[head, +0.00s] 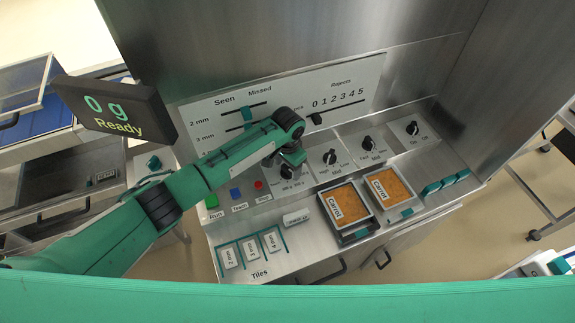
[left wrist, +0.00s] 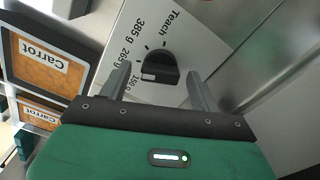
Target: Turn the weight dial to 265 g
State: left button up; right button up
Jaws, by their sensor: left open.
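The weight dial (left wrist: 160,66) is a black knob on a pale panel in the left wrist view. Labels beside it read Teach, 385 g, what looks like 265 or 285 g, and a partly covered lowest one. A pale mark on the knob's lower left edge lies close to that lowest label. My left gripper (left wrist: 158,73) is open, with one finger on each side of the knob; I cannot tell whether they touch it. In the head view the dial (head: 288,173) is partly hidden under my left gripper (head: 291,163). My right gripper is not in view.
Run, Teach and Stop buttons (head: 236,194) sit left of the dial. Further knobs (head: 330,157) stand to its right. Two carrot trays (head: 348,203) and tiles (head: 250,249) lie in front. A display (head: 115,107) reads 0 g, Ready.

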aim_at(287, 168)
pick_arm(q)
notch_tip(287, 168, up, 14)
jog(key=b, duration=0.2)
jog(key=shift+f, duration=0.15)
dwell(0.5)
